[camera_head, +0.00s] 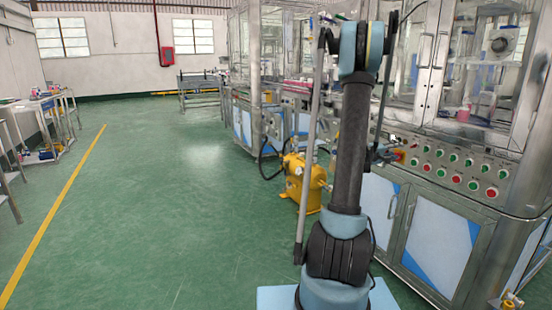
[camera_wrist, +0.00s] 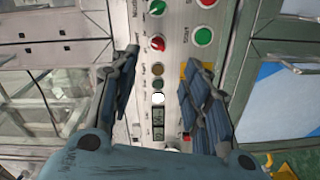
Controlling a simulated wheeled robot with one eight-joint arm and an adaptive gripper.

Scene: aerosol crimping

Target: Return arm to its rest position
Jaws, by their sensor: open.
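In the wrist view my gripper (camera_wrist: 163,62) is open, with its two dark fingers apart and nothing between them. Behind the fingers is a metal control panel (camera_wrist: 178,40) with knobs, red and green buttons and small displays. In the head view my arm (camera_head: 350,140) stands raised in front of the machine line, bent at the top. My gripper cannot be clearly made out there; it is largely hidden behind the arm.
The steel machine (camera_head: 412,195) with glazed cabinets and a button panel (camera_head: 455,167) stands close on the right. A yellow tank (camera_head: 293,183) stands on the floor beside it. Workbenches (camera_head: 45,105) stand at the far left. The green floor (camera_head: 150,210) between is clear.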

